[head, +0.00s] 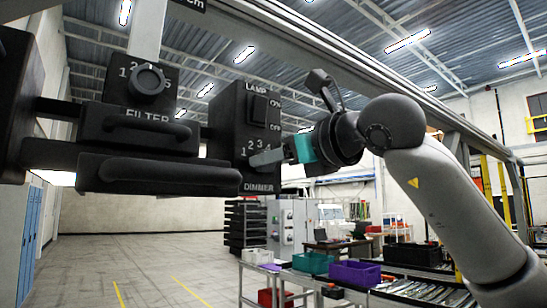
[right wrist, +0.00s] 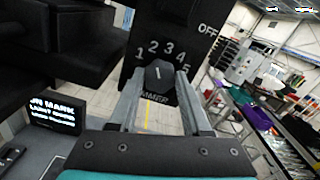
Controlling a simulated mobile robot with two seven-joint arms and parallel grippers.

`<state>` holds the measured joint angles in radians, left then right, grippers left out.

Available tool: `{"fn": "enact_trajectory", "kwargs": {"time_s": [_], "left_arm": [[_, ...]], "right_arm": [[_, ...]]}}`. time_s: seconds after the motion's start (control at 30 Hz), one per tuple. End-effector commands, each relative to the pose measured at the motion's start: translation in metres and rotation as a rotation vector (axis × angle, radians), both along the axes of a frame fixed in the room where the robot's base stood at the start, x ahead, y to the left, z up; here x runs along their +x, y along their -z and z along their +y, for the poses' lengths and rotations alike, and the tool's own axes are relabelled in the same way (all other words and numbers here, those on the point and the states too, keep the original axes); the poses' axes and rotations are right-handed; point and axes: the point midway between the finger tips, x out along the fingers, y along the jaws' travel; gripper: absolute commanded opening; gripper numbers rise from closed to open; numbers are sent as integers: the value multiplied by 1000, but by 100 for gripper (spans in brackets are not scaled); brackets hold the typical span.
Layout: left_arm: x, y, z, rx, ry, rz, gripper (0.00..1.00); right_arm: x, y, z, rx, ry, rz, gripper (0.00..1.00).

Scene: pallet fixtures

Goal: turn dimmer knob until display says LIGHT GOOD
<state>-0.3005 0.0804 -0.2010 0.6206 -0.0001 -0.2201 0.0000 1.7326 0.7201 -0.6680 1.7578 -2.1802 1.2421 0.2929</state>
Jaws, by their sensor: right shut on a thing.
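The dimmer knob (right wrist: 160,82) is a dark knob with a light pointer line, under a dial marked 1 to 5. Its line points roughly up, toward the 2 and 3. My right gripper (head: 266,157) reaches the DIMMER panel (head: 258,187) from the right. In the right wrist view its two grey fingers (right wrist: 158,92) are shut on the knob, one on each side. In the head view the fingers hide the knob. A small display (right wrist: 55,114) at the left of the wrist view shows white text; one line starts with LIGHT, the rest is hard to read. My left gripper is not in view.
Above the dial is a LAMP switch (head: 259,108) marked ON and OFF. To the left are a FILTER knob (head: 148,80) and dark handle-like bars (head: 165,172). A bench with a purple bin (head: 355,273) and a teal bin (head: 313,262) stands behind, lower right.

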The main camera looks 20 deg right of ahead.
Motion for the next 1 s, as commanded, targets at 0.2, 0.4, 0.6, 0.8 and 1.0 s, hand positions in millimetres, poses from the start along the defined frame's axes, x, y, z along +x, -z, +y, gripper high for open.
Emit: {"fn": "enact_trajectory", "kwargs": {"time_s": [0.2, 0.4, 0.6, 0.8, 1.0], "left_arm": [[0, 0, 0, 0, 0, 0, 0], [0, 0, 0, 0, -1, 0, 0], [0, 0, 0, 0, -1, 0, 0], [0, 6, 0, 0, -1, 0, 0], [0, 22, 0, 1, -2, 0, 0]], "right_arm": [[-1, -2, 0, 2, 0, -4, 57], [0, -1, 0, 2, 0, -3, 78], [0, -1, 0, 2, -1, -1, 78], [-13, 0, -5, 1, 1, -4, 78], [-53, 2, -20, 2, 2, -8, 78]]}}
